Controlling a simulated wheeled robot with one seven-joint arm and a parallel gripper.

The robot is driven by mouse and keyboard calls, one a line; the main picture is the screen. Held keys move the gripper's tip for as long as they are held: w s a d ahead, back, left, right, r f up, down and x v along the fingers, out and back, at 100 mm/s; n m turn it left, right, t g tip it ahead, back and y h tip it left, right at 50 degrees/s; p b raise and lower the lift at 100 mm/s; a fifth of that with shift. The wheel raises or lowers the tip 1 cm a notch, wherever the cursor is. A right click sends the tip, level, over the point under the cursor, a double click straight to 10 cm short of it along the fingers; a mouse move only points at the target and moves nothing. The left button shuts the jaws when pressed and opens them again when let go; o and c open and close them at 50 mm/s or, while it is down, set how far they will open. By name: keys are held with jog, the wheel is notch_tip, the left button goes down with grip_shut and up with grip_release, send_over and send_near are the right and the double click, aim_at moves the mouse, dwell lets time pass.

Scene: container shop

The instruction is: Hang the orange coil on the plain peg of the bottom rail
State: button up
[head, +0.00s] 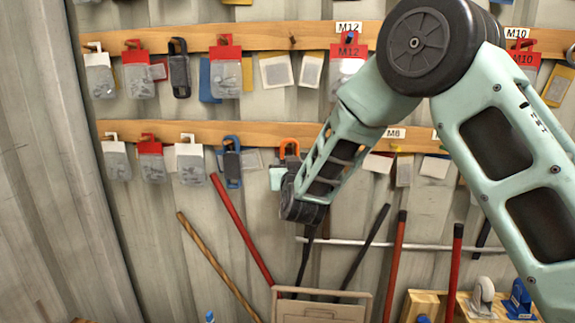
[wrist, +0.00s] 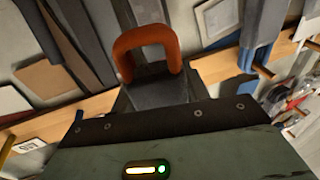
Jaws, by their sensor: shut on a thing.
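The orange coil (head: 289,146) is a loop that stands up from my gripper (head: 287,170), in front of the bottom rail (head: 180,131). In the wrist view the coil (wrist: 147,38) rises as an upright arch from between the dark jaws (wrist: 153,95), which are shut on its lower part. The wooden bottom rail (wrist: 215,65) runs tilted behind it. I cannot tell whether the coil touches any peg. My forearm hides part of the rail.
A blue-and-dark item (head: 231,160) hangs just left of the coil, with several packets further left. The top rail (head: 265,36) holds more packets. Handled tools, one a red pole (head: 240,230), lean below. A beige bin (head: 320,306) stands under my gripper.

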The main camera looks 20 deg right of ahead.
jog(key=w, duration=0.1)
jog(key=w+d, duration=0.1)
jog(key=w+b, duration=0.1)
jog(key=shift+w+d+f, duration=0.25)
jog(key=shift+w+f, duration=0.05)
dwell(0.4)
dwell(0.5)
jog(key=o, duration=1.1)
jog(key=shift+o, duration=0.2)
